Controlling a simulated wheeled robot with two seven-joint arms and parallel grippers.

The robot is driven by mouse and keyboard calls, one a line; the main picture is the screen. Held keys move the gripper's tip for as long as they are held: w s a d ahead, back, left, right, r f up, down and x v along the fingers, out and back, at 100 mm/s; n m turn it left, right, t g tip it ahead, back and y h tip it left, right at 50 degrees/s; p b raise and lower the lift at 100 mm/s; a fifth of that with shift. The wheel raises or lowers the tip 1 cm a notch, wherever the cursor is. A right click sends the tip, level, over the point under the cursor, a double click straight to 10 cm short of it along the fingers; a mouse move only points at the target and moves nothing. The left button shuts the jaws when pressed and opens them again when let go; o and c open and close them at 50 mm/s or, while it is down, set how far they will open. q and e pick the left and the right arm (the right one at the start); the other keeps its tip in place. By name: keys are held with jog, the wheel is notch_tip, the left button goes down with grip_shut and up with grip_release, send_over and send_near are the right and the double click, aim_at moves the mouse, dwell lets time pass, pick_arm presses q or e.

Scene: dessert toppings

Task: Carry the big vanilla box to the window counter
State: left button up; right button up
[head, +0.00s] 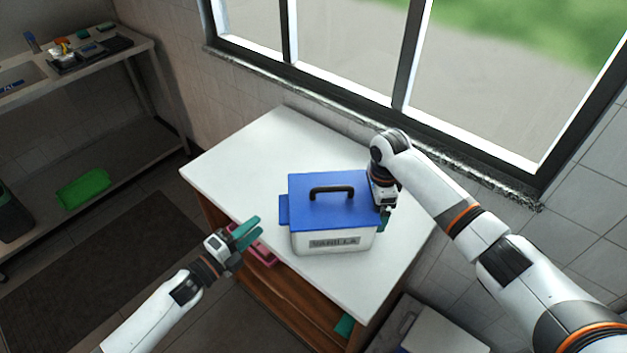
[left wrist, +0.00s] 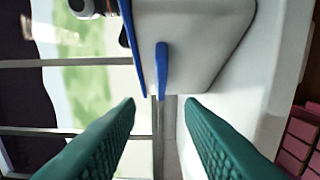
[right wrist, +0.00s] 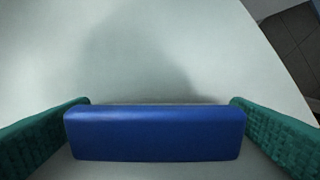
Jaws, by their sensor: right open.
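The big vanilla box (head: 333,238) is white with a blue lid, a black top handle and a VANILLA label. It stands upright on the white counter top (head: 250,160) below the window. My left gripper (head: 246,233) is open and empty, to the left of the box and apart from it. In the left wrist view the box (left wrist: 195,40) shows ahead, with a blue side grip. My right gripper (head: 385,218) is at the box's right side, partly hidden by the wrist. In the right wrist view its open fingers stand on both sides of a blue side grip (right wrist: 155,133).
The counter top is clear to the left of and behind the box. Pink items (head: 262,252) sit under the counter's left edge. The window sill (head: 350,95) runs behind.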

jog(key=shift+r, duration=0.2)
pick_arm(q)
jog(key=v, duration=0.3)
jog(key=shift+s+a, duration=0.1)
pick_arm(e)
notch_tip(320, 180, up, 12)
jog(key=shift+f, duration=0.2)
jog(key=shift+f, duration=0.1)
